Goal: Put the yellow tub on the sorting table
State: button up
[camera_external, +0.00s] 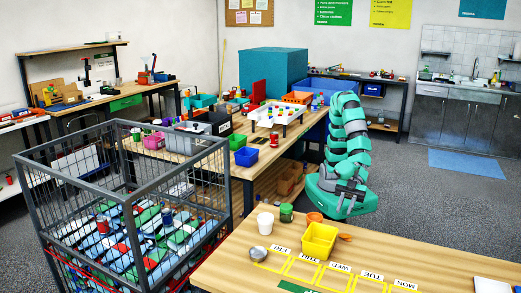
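A yellow tub (319,243) stands upright on the front wooden table (228,266), near its back edge and behind the yellow-outlined day boxes. A long wooden table (185,158) with several coloured bins and small items stands behind, left of my arm. No label in view tells which table is the sorting table. My green arm is folded beyond the front table, to the right of the long table. A dark grey part low on it looks like my gripper (349,190). It is apart from the tub, and its fingers are too small to make out.
A white cup (265,222), a green jar (286,212), an orange bowl (314,217) and a metal bowl (258,254) stand around the tub. A wire cage (131,205) stands left. Grey floor is clear at right.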

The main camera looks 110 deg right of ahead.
jog(key=w+d+r+m+t+y, duration=0.1)
jog(key=w+d+r, duration=0.3)
jog(key=w+r, duration=0.3)
jog(key=w+d+r+m, duration=0.1)
jog(key=w+d+r, duration=0.2)
jog(key=w+r, duration=0.4)
jog(key=w+d+r+m+t+h, duration=0.1)
jog(key=w+d+r, duration=0.1)
jog(key=d+r, duration=0.4)
jog(key=w+d+r+m+t+h, duration=0.1)
jog(key=w+d+r+h, duration=0.1)
jog(key=d+r, duration=0.5)
jog(key=w+d+r+m+t+h, duration=0.1)
jog(key=d+r, duration=0.6)
jog(key=d, duration=0.9)
jog(key=shift+w+d+r+m+t+h, duration=0.2)
jog(key=shift+w+d+m+t+h, duration=0.3)
jog(key=shift+w, duration=0.6)
jog(key=shift+o, duration=0.5)
jog(key=s+d+r+m+h, duration=0.1)
jog(key=s+d+r+h, duration=0.1)
jog(key=d, duration=0.5)
jog(key=s+d+r+m+h, duration=0.2)
jog(key=d+r+h, duration=0.1)
jog(key=d, duration=0.5)
jog(key=shift+s+r, duration=0.3)
jog(key=shift+r, duration=0.05)
jog(key=shift+a, duration=0.15)
